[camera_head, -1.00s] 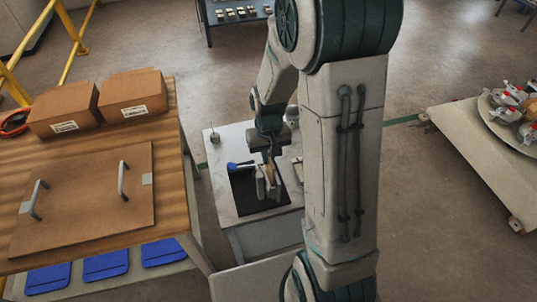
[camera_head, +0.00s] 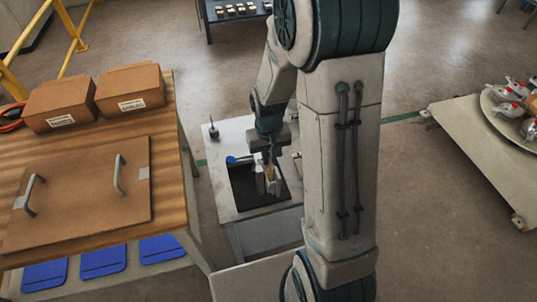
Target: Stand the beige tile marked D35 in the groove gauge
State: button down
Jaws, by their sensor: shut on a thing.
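My gripper (camera_head: 269,158) points down over the small grey-white table (camera_head: 229,206). It is shut on a small beige tile (camera_head: 270,173), seen as a thin upright sliver between and below the fingers. The mark on the tile is too small to read. A pale metal block, which looks like the groove gauge (camera_head: 261,187), stands on a black mat (camera_head: 243,194) just below the tile. I cannot tell whether the tile touches the block or is in its groove. My own arm hides the table's right side.
A blue-ended tool (camera_head: 236,160) lies at the mat's back left. A small dark-topped post (camera_head: 213,131) stands at the table's back left corner. A wooden bench (camera_head: 171,190) with cardboard boxes (camera_head: 130,88) is at left. A low platform (camera_head: 480,150) is at right.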

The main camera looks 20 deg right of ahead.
dwell(0.4)
jog(key=c, duration=1.5)
grip_release()
